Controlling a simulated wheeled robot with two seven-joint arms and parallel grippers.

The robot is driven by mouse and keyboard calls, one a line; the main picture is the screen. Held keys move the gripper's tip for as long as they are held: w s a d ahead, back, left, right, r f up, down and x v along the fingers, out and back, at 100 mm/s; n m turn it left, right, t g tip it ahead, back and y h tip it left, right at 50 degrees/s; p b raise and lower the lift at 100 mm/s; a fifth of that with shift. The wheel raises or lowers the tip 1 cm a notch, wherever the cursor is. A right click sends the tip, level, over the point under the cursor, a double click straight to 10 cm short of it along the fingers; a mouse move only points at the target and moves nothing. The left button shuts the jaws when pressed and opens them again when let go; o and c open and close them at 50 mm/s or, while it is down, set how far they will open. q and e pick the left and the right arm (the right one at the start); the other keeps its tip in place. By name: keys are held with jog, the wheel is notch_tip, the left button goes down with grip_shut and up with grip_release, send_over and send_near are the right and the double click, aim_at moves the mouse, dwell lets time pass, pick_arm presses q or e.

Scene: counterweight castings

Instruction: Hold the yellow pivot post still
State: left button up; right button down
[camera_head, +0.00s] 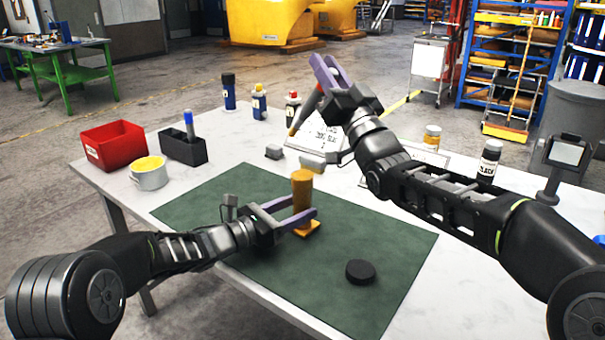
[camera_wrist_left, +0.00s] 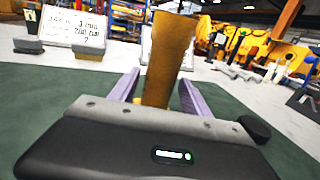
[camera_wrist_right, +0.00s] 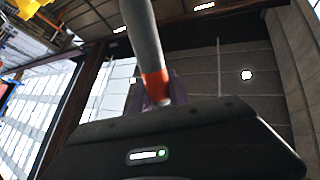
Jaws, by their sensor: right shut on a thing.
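The yellow pivot post (camera_head: 302,188) stands upright on a small yellow base on the green mat. My left gripper (camera_head: 303,206) is low, its purple fingers on either side of the post. In the left wrist view the post (camera_wrist_left: 166,60) rises between the fingers (camera_wrist_left: 160,85), with a gap showing at each side, so the gripper looks open and not touching it. My right gripper (camera_head: 326,72) is raised above the table's back, shut on a slim grey tool with a red-orange band (camera_wrist_right: 155,85). The tool's tip hangs down to the left in the head view.
A black disc (camera_head: 360,272) lies on the green mat (camera_head: 230,200), right of the post. Grey blocks (camera_head: 312,162) and a written card (camera_head: 318,138) are behind it. A red bin (camera_head: 113,146), black holder (camera_head: 183,150) and white-and-yellow tub (camera_head: 148,176) stand left. Bottles line the back.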

pick_arm(q)
jog(key=shift+o, duration=0.9)
jog(key=shift+a, duration=0.1)
jog(key=v, duration=1.2)
jog(key=shift+s+f, duration=0.1)
